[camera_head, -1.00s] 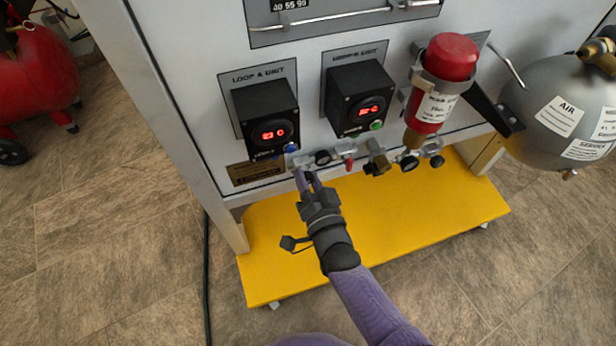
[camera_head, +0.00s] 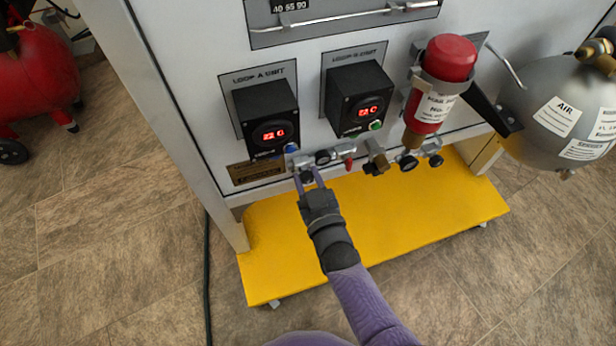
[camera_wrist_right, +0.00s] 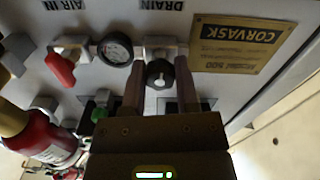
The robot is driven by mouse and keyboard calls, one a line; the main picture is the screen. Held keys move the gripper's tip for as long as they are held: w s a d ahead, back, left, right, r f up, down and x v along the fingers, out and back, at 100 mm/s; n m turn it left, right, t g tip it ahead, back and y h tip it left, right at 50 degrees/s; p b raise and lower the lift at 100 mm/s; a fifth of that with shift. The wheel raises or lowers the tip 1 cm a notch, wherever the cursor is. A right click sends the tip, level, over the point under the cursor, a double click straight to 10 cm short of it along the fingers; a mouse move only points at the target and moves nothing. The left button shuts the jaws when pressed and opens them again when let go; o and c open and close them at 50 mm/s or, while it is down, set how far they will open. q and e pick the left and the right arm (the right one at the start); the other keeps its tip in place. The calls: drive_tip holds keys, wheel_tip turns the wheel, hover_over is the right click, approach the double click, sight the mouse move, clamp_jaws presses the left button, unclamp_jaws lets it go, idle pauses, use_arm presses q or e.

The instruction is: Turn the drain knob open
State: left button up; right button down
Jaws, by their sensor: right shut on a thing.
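The drain knob is a black round knob (camera_wrist_right: 160,73) with a pale mark, under the DRAIN label (camera_wrist_right: 162,5) in the right wrist view. It sits on a metal valve body (camera_wrist_right: 163,48). My right gripper (camera_wrist_right: 160,88) has one finger on each side of the knob and is shut on it. In the head view, my right gripper (camera_head: 309,181) reaches up to the valve row below the loop A unit (camera_head: 267,118), and the knob (camera_head: 306,175) shows partly between the fingers. My left gripper is not in view.
A gauge (camera_wrist_right: 115,48) and a red-handled valve (camera_wrist_right: 60,67) are close beside the drain valve. A red cylinder (camera_head: 447,75) and a grey air tank (camera_head: 560,105) are at the right. A yellow platform (camera_head: 400,225) lies below; a dark hose (camera_head: 207,270) runs along the floor.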

drive_tip(key=shift+n, duration=0.5)
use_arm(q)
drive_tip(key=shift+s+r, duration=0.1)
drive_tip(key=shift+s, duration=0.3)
use_arm(e)
drive_tip(key=shift+c, duration=1.8)
unclamp_jaws()
drive_tip(key=shift+s+d+r+p, duration=0.1)
drive_tip(key=shift+s+d+p, duration=0.05)
drive_tip(key=shift+s+p, duration=0.2)
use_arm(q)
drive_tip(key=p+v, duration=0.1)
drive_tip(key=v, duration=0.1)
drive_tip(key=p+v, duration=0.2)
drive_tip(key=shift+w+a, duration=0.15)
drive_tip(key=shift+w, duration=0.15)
use_arm(e)
drive_tip(key=v, duration=0.9)
drive_tip(key=shift+s, duration=0.1)
